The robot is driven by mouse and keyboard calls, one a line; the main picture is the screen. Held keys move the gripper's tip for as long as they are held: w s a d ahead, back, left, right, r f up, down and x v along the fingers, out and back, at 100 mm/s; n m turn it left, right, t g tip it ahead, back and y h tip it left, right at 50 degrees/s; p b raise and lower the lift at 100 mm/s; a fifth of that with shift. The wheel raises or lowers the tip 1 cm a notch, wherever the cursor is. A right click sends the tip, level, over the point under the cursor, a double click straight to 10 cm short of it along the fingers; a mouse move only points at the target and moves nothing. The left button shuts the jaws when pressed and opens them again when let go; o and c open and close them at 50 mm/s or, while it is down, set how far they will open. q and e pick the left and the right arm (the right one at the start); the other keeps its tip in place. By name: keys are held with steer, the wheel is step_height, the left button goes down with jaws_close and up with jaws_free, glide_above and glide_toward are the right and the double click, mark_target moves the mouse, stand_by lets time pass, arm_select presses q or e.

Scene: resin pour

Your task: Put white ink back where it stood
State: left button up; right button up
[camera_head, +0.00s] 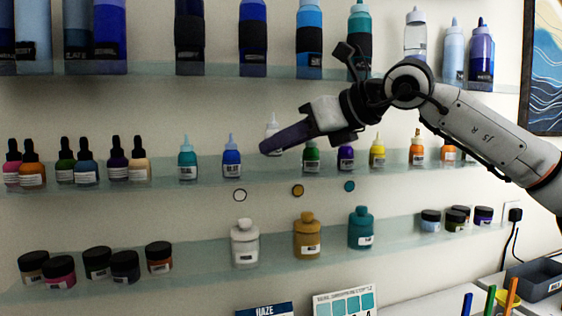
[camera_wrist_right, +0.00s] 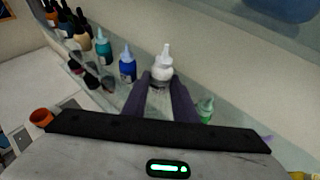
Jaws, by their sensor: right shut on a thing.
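The white ink (camera_head: 273,124) is a small white bottle with a pointed nozzle, above the middle shelf between a blue ink bottle (camera_head: 232,158) and a green ink bottle (camera_head: 311,157). My right gripper (camera_head: 268,147) comes in from the right and is shut on the white ink; its dark purple fingers hide much of the bottle. In the right wrist view, the white ink (camera_wrist_right: 163,66) stands upright between the fingertips. Its nozzle sits higher than its neighbours' in the head view. Its base is hidden. My left gripper is not in view.
The middle shelf (camera_head: 207,169) holds more ink bottles on both sides, including teal (camera_head: 187,160) and purple (camera_head: 346,158). Large bottles line the upper shelf. Below stand white (camera_head: 245,245), gold (camera_head: 307,238) and teal (camera_head: 361,229) bottles.

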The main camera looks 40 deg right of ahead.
step_height(320, 180, down, 3)
steer(key=shift+a+b, duration=0.1)
steer(key=shift+b, duration=0.25)
steer(key=shift+w+f, duration=0.15)
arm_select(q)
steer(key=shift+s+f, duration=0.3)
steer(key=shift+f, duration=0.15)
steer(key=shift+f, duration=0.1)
arm_select(e)
steer(key=shift+f, duration=0.15)
steer(key=o, duration=0.6)
steer(key=shift+f, duration=0.1)
steer(key=o, duration=0.4)
